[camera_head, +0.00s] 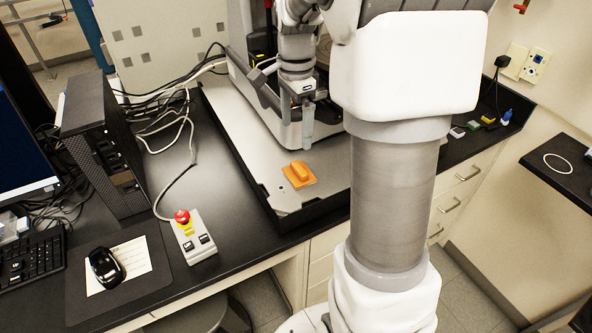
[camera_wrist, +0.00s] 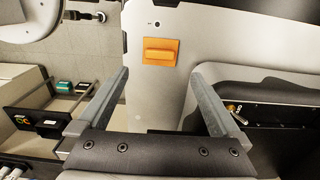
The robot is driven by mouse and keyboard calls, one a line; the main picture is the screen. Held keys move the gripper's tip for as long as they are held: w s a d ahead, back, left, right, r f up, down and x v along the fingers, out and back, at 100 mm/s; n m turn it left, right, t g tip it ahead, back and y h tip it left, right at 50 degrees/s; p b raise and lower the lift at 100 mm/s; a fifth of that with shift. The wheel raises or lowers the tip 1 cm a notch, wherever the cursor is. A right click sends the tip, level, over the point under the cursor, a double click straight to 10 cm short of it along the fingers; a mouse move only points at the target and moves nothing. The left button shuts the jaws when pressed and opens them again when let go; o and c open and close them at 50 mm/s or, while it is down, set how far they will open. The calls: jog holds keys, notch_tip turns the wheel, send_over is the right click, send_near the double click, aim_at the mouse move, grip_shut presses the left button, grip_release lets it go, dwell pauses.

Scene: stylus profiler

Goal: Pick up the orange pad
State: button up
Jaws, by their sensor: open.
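The orange pad (camera_head: 299,174) is a flat orange square with a raised bar-shaped grip on top. It lies on the light grey platform (camera_head: 322,178) near its front edge. In the wrist view the pad (camera_wrist: 160,51) shows whole at the upper middle, beyond my fingertips. My gripper (camera_wrist: 158,72) is open and empty, its two grey fingers spread wide. In the head view my gripper (camera_head: 307,128) hangs above the platform, behind the pad and apart from it. One finger mostly hides the other there.
The profiler instrument (camera_head: 282,110) stands on the platform behind the pad. A control box (camera_head: 194,236) with a red button, a mouse (camera_head: 105,267) and a black computer tower (camera_head: 103,147) are to the left. Several small coloured items lie at the right. The platform around the pad is clear.

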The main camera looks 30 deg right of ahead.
send_over(299, 168)
jog(key=f, duration=0.8)
jog(key=shift+a, duration=0.35)
jog(key=f, duration=0.2)
jog(key=d+f, duration=0.1)
jog(key=f, duration=0.1)
jog(key=shift+f+p, duration=0.1)
jog(key=shift+p, duration=0.2)
jog(key=shift+a+f, duration=0.1)
jog(key=shift+f, duration=0.35)
jog(key=c, duration=1)
notch_tip(299, 168, up, 10)
jog(key=shift+r, duration=0.1)
jog(key=o, duration=0.7)
jog(key=c, duration=0.5)
jog(key=shift+c, duration=0.2)
